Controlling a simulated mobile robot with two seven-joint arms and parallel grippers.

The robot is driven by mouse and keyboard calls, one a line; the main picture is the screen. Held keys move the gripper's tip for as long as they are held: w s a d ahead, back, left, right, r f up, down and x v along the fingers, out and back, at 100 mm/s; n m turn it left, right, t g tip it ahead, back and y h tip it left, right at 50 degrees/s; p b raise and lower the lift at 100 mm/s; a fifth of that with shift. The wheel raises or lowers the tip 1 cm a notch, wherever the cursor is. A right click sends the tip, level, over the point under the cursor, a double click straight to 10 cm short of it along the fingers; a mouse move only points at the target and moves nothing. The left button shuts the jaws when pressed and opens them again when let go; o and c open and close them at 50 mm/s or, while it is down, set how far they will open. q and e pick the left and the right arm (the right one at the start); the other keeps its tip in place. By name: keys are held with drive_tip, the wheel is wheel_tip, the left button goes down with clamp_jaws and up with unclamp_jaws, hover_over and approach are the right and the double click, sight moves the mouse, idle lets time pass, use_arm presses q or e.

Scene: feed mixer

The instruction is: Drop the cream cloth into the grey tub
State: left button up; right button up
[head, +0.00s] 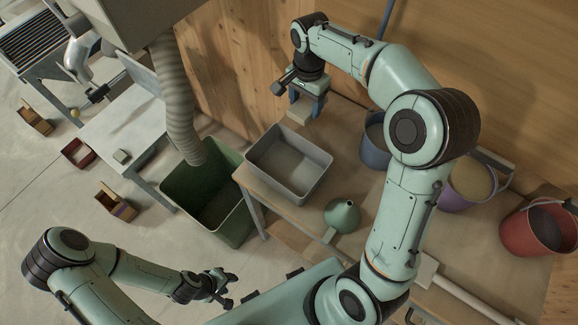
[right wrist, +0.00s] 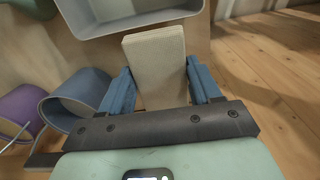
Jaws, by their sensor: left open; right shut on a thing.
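The cream cloth (head: 298,116) looks like a flat folded block. My right gripper (head: 307,106) is shut on it, and the right wrist view shows the cloth (right wrist: 155,62) between the blue fingers (right wrist: 157,88). The grey tub (head: 288,160) stands on the workbench, and its inside looks empty. In the head view the cloth is just behind the tub's far right side, near the wooden wall. In the right wrist view the tub (right wrist: 125,22) shows beyond the cloth's end. My left gripper (head: 218,286) is open and empty, low at the front, away from the tub.
A green bin (head: 205,195) stands left of the tub, below a ribbed hose (head: 177,100). A green funnel (head: 342,216) sits right of the tub. Blue (head: 374,145), purple (head: 466,187) and red (head: 540,229) buckets stand further right. The wooden wall (head: 235,65) is close behind.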

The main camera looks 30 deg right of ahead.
drive_tip(key=s+a+r, duration=0.4)
drive_tip(key=s+a, duration=0.4)
use_arm(q)
drive_tip(key=s+f+b, duration=0.2)
drive_tip(key=f+b, duration=0.1)
drive_tip(key=shift+s+f, duration=0.3)
drive_tip(key=shift+s, duration=0.05)
use_arm(e)
wheel_tip(320, 180, down, 6)
drive_tip(key=shift+w+d+r, duration=0.1)
drive_tip(key=shift+r, duration=0.05)
drive_tip(key=o, duration=1.1)
drive_tip(key=shift+r, duration=0.1)
use_arm(q)
drive_tip(key=w+r+p, duration=0.2)
drive_tip(key=r, duration=0.1)
drive_tip(key=shift+w, duration=0.1)
use_arm(e)
wheel_tip(320, 180, up, 13)
drive_tip(key=shift+r, duration=0.1)
